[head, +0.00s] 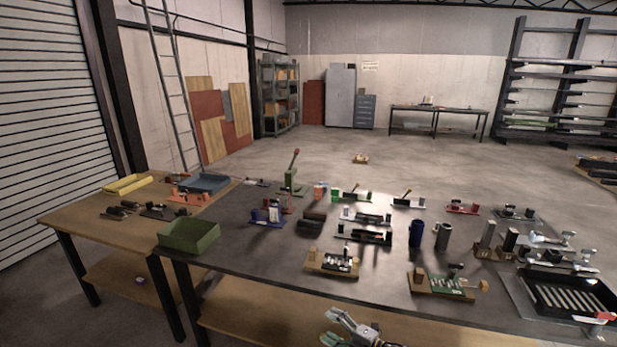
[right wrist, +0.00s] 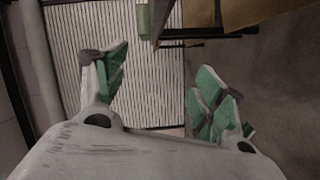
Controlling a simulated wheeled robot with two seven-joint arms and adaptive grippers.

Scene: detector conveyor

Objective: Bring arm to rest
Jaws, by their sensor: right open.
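My right gripper (head: 345,334) shows at the bottom of the head view, in front of the dark workbench (head: 250,240) and partly cut off by the picture's lower edge. In the right wrist view my right gripper (right wrist: 162,88) is open, with its green-padded fingers wide apart and nothing between them. My left gripper is in neither view.
Fixtures and small parts crowd the workbench, including a green bin (head: 189,236), a wooden-based fixture (head: 332,263) and a black tray (head: 570,295). A wooden table (head: 75,212) adjoins at left. Below the bench is a lower shelf (head: 250,305). Open floor lies beyond.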

